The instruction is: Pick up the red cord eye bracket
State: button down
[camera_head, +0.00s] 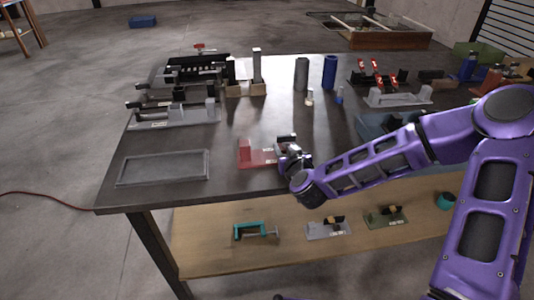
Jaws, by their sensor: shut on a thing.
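The red cord eye bracket (248,153) is a red piece with a flat base and a raised block at its left end. It is at the middle front of the dark table (240,190). My gripper (285,150) is at its right end and shut on it. My gripper and wrist hide the bracket's right part. I cannot tell whether the bracket rests on the table or is slightly lifted.
An empty grey tray (162,182) lies at the front left of the table. Fixtures (190,115) stand at the back left. Dark blue (329,72) and grey (301,74) cylinders stand behind. A lower wooden shelf (205,262) holds a teal clamp (238,231) and other brackets.

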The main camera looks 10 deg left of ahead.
jog(key=shift+r, duration=0.1)
notch_tip(320, 180, up, 9)
jog(key=shift+p, duration=1.2)
jog(key=shift+w+d+r, duration=0.1)
jog(key=shift+d+r, duration=0.1)
jog(key=shift+r, duration=0.05)
jog(key=w+d+r+m+h, duration=0.1)
jog(key=d+h, duration=0.1)
jog(key=d, duration=0.6)
jog(key=w+d+r+m+h, duration=0.1)
jog(key=d+r+m+h, duration=0.1)
jog(key=d, duration=0.6)
jog(key=shift+r+t, duration=0.2)
jog(key=shift+t, duration=0.1)
